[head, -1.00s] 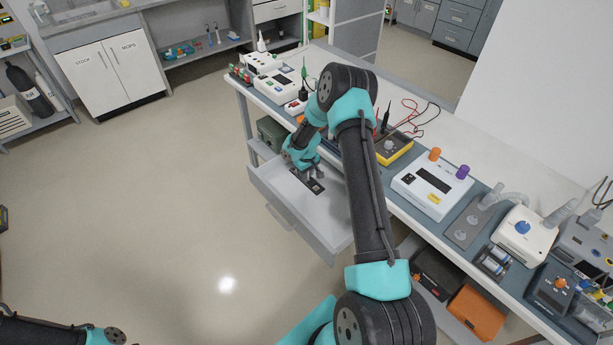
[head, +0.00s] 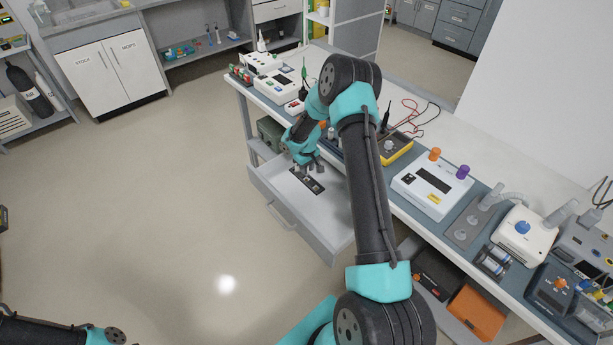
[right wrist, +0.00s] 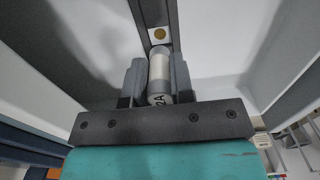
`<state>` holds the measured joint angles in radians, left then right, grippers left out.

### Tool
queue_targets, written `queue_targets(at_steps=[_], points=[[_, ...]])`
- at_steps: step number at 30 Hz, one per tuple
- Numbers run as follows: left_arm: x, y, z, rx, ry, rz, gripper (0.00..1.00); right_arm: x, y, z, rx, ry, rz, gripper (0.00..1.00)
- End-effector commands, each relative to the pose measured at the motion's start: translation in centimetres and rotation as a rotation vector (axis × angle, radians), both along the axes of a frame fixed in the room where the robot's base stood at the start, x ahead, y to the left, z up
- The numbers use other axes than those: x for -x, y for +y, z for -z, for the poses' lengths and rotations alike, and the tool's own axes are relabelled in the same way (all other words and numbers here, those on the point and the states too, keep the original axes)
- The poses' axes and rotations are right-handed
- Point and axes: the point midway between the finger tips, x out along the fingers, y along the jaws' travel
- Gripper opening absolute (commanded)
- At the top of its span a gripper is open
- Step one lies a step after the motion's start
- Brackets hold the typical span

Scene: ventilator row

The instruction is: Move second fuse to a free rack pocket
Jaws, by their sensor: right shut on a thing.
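My right gripper (head: 309,167) is over the open drawer (head: 283,206), just above a dark strip-shaped rack (head: 307,181) on the drawer floor. In the right wrist view it is shut on a grey-and-white cylindrical fuse (right wrist: 159,72) marked "2A" at its near end. The dark rack also shows in that view (right wrist: 151,15), beyond the fuse, with a white square and a gold disc on it. I cannot tell whether the fuse touches the rack. The rack's pockets are too small to tell apart in the head view.
The drawer walls surround my right gripper. The bench above carries a yellow meter (head: 396,148), a white device with orange and purple knobs (head: 432,187) and other instruments. An orange case (head: 476,313) sits on the lower shelf. The floor left of the drawer is clear.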

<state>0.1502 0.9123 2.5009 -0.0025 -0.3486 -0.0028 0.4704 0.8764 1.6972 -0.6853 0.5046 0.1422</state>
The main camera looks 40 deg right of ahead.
Motion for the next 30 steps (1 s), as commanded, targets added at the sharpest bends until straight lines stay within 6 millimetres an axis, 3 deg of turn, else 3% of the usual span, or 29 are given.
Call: queue_targets(at_steps=[23, 30], points=[[0.0, 0.0, 0.0, 0.0, 0.0, 0.0, 0.37, 0.0, -0.1, -1.4, 0.0, -0.001, -0.001, 0.0], [0.0, 0.0, 0.0, 0.0, 0.0, 0.0, 0.37, 0.6, -1.6, -4.4, 0.002, -0.004, -0.025, 0.0]])
